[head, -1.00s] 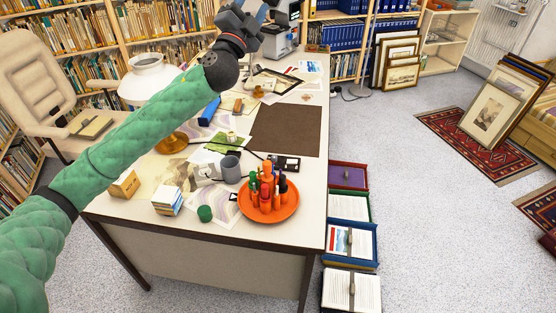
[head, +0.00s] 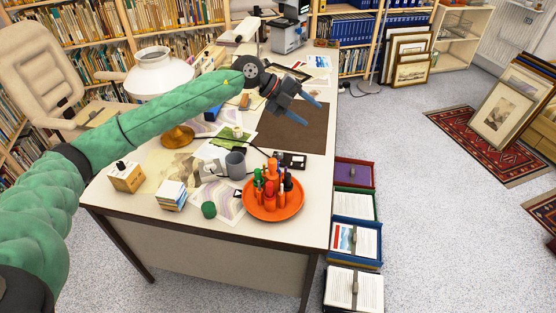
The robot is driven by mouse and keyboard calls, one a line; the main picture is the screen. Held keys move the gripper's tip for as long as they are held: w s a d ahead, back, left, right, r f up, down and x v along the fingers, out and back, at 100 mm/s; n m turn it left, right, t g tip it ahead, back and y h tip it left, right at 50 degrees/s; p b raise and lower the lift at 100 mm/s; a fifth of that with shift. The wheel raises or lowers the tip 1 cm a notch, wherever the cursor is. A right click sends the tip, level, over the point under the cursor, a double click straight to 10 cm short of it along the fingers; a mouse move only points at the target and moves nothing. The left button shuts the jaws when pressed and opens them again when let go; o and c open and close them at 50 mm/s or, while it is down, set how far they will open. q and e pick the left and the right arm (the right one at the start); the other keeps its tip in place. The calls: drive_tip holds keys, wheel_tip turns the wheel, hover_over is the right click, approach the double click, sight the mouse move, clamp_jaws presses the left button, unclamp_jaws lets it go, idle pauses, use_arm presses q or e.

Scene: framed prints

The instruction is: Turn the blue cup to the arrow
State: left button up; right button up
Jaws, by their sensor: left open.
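I cannot make out an arrow on the desk. My left gripper (head: 308,90) is open and empty, with its blue fingers apart above the dark brown desk mat (head: 300,132). It is behind and to the right of the cup, well apart from it. My right gripper is not in view.
A green lid-like piece (head: 208,209), a stack of small boxes (head: 171,196), a wooden box (head: 126,177) and a white lamp (head: 163,75) stand on the desk.

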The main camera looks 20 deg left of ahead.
use_arm(q)
drive_tip(key=s+a+f+n+g+y, duration=0.2)
drive_tip(key=s+a+f+g+y, duration=0.1)
drive_tip(key=a+f+y, duration=0.25)
drive_tip(key=n+g+y, duration=0.2)
drive_tip(key=n, duration=0.1)
hover_over(272, 160)
drive_tip(key=w+a, duration=0.2)
wheel_tip(272, 160, down, 2)
drive_tip(key=p+x, duration=0.2)
drive_tip(key=x, duration=0.5)
drive_tip(key=shift+f+p, duration=0.2)
drive_tip(key=shift+p, duration=0.1)
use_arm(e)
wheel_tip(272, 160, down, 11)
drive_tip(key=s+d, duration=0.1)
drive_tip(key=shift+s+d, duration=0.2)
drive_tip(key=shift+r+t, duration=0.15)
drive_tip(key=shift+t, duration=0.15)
use_arm(q)
clamp_jaws()
